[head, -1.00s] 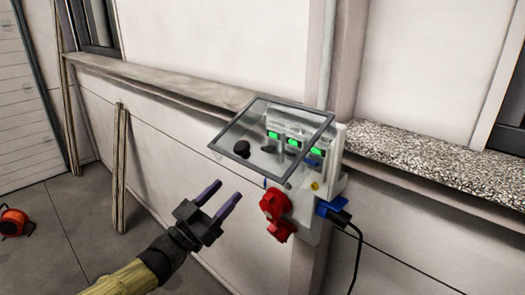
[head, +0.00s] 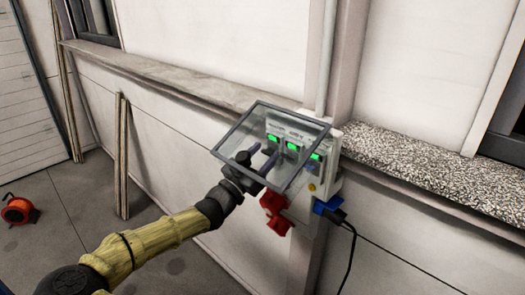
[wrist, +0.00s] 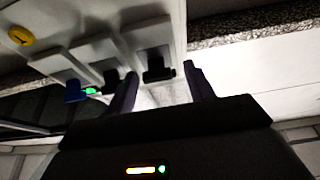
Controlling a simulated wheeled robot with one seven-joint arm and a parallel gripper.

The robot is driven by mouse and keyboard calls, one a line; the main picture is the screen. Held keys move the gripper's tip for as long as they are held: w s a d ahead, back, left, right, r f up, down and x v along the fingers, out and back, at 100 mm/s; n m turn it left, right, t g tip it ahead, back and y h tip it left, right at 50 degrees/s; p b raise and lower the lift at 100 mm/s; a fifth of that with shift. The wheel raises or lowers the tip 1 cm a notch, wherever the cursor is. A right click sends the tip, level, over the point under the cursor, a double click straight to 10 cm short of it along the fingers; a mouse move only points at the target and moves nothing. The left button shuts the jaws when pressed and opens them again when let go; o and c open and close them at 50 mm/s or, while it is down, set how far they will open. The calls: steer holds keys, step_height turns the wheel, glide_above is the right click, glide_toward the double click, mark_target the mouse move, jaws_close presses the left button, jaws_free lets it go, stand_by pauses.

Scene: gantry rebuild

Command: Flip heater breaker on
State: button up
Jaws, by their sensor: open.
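The breaker box (head: 330,165) is on the wall post, its clear framed lid (head: 247,122) raised. Three breakers sit in a row, each with a green light (head: 292,146); their labels are too small to read. In the wrist view two breakers have black levers, a near one (wrist: 158,73) and a middle one (wrist: 111,78), and the third has a blue lever (wrist: 74,92). My gripper (head: 262,157) is open and empty, seen through the lid at the box's left end. In the wrist view its fingers (wrist: 163,88) lie either side of the near black lever; contact cannot be told.
A red socket plug (head: 275,212) and a blue plug (head: 326,207) with a black cable stick out below the box. A yellow button (wrist: 20,36) is on the box. A ledge (head: 165,80) runs along the wall. A red cable reel (head: 16,211) lies on the floor.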

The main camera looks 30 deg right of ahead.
steer(key=shift+s+a, duration=0.15)
steer(key=shift+c, duration=0.6)
steer(key=c, duration=0.9)
steer(key=shift+o, duration=0.2)
steer(key=shift+r+y+p, duration=0.35)
steer(key=shift+y+p, duration=0.15)
steer(key=shift+p, duration=0.35)
steer(key=o, duration=1)
steer(key=shift+f, duration=0.1)
